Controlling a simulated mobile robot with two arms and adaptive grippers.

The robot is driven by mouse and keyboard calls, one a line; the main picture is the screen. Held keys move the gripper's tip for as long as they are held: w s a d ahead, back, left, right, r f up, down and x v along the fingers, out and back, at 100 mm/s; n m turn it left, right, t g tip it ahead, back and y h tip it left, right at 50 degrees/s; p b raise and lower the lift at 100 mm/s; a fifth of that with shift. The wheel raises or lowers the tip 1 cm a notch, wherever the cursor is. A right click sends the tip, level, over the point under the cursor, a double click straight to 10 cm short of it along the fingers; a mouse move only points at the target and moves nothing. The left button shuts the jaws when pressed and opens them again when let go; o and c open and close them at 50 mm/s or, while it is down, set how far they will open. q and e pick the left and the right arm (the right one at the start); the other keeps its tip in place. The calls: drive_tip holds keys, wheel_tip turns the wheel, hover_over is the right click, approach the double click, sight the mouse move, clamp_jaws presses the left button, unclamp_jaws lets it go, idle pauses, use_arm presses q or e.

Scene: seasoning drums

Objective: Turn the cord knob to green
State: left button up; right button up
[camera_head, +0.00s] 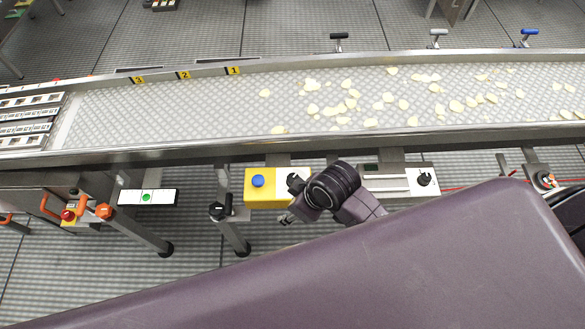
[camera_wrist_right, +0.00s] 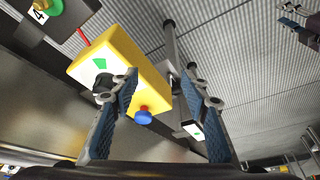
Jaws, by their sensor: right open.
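A yellow control box (camera_head: 266,190) hangs below the conveyor's front rail. It carries a blue button (camera_head: 258,181) and a black knob (camera_head: 294,179) in the head view. In the right wrist view, the yellow box (camera_wrist_right: 125,62) shows a green mark (camera_wrist_right: 99,63) beside the black knob (camera_wrist_right: 103,82), and the blue button (camera_wrist_right: 143,117). My right gripper (camera_wrist_right: 163,86) is open in front of the box; its left finger is beside the knob, and I cannot tell whether they touch. In the head view my right wrist hides part of the box. My left gripper is not in view.
The conveyor (camera_head: 200,112) with several pale chips runs across above. A white box with another black knob (camera_head: 424,178) is to the right. A white panel with a green button (camera_head: 147,197) and a red button (camera_head: 68,215) are to the left.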

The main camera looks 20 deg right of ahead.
drive_tip(key=w+a+r+n, duration=0.2)
drive_tip(key=w+a+n, duration=0.1)
wheel_tip(320, 180, up, 4)
drive_tip(key=n+g+h+p, duration=0.2)
drive_tip(key=n+g+h, duration=0.1)
drive_tip(key=n, duration=0.7)
hover_over(293, 178)
drive_tip(key=shift+a, duration=0.15)
drive_tip(key=shift+d, duration=0.2)
drive_tip(key=shift+f+n, duration=0.3)
drive_tip(key=shift+f, duration=0.1)
wheel_tip(293, 178, down, 7)
drive_tip(key=shift+r+p, duration=0.1)
drive_tip(key=shift+p, duration=0.45)
